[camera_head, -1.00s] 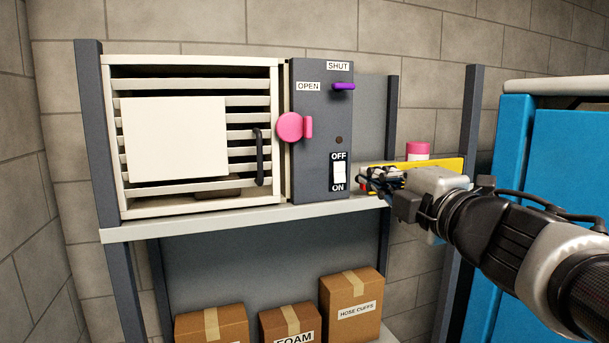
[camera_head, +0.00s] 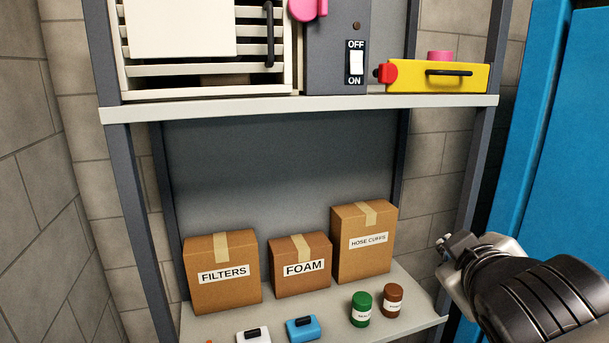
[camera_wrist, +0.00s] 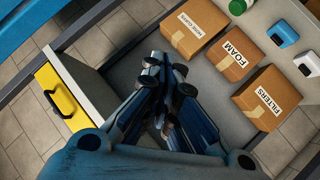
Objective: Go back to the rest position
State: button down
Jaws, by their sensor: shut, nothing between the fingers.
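My gripper (camera_head: 446,243) is at the lower right of the head view, in front of the shelf unit's right side. It is low beside the lower shelf and clear of the boxes, with my arm reaching in from the lower right. In the wrist view my gripper (camera_wrist: 167,75) has its fingers together with nothing between them. It touches nothing that I can see.
The upper shelf (camera_head: 200,108) holds a louvred unit (camera_head: 205,70), a grey switch panel (camera_head: 325,60) and a yellow drawer (camera_head: 420,80) with a black handle. Cardboard boxes (camera_head: 305,280), a green jar (camera_head: 361,308) and a brown jar (camera_head: 392,305) stand below. A blue cabinet (camera_head: 565,130) is at right.

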jog(key=s+a+f+m+g+y+b, duration=0.1)
jog(key=s+a+f+g+b, duration=0.1)
jog(key=s+f, duration=0.4)
jog(key=s+a+f+m+g+y+b, duration=0.1)
jog(key=s+f, duration=0.5)
jog(key=f, duration=0.6)
jog(key=s+a+f+m+g+y+b, duration=0.1)
jog(key=s+a+f+m+g+b, duration=0.2)
jog(key=f, duration=0.6)
jog(key=s+a+g+b, duration=0.2)
jog(key=s+b, duration=0.1)
jog(key=shift+a+f+y, duration=0.25)
jog(key=shift+f+y, duration=0.05)
jog(key=shift+f, duration=0.05)
